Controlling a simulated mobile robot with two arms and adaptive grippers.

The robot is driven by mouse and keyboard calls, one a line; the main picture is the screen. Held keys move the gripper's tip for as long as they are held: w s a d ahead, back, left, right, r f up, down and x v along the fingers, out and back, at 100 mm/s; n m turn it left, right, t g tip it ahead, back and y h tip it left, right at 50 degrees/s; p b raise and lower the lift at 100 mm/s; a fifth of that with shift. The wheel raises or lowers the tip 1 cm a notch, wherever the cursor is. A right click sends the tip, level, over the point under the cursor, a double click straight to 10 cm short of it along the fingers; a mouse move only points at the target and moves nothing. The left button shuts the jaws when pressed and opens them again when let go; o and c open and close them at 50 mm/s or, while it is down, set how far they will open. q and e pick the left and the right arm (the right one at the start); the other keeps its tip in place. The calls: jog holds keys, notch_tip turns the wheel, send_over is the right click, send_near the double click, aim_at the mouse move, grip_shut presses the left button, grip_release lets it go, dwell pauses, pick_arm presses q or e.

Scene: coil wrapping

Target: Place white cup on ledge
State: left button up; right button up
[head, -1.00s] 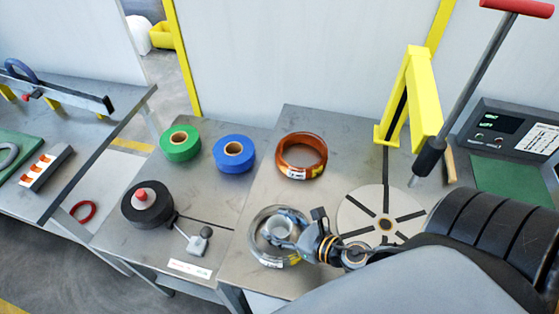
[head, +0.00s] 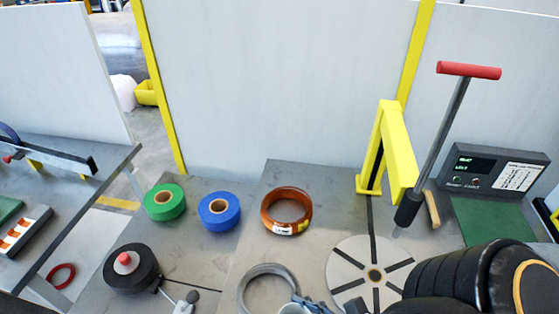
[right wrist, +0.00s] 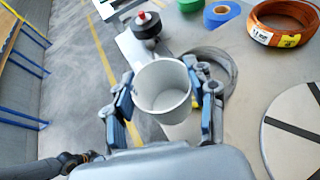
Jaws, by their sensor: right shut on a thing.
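The white cup (right wrist: 162,90) is in the right wrist view, its open mouth facing the camera and its inside empty. My right gripper (right wrist: 163,97) is shut on it, one finger on each side. In the head view only the cup's rim (head: 291,308) and part of the right gripper (head: 308,306) show at the bottom edge, just in front of a grey wire coil (head: 247,288). I cannot tell which surface is the ledge. My left gripper is not in view.
On the metal table (head: 235,250) stand green tape (head: 155,211), blue tape (head: 209,220), an orange coil (head: 270,221) and a black roll with a red knob (head: 117,277). Right are a slotted disc (head: 343,259), a yellow post (head: 400,160) and a red-handled lever (head: 450,115).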

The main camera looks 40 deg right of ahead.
jog(key=shift+s+a+r, duration=0.1)
jog(key=shift+s+r, duration=0.05)
jog(key=shift+s, duration=0.15)
jog(key=w+d+f+m+h+b, duration=0.1)
jog(key=w+d+m+h+b, duration=0.25)
jog(key=w, duration=0.95)
jog(key=w+a+r+b, duration=0.3)
jog(key=w+r, duration=0.1)
jog(key=w, duration=0.6)
jog(key=shift+t+h, duration=0.3)
jog(key=shift+h, duration=0.05)
jog(key=shift+w, duration=0.1)
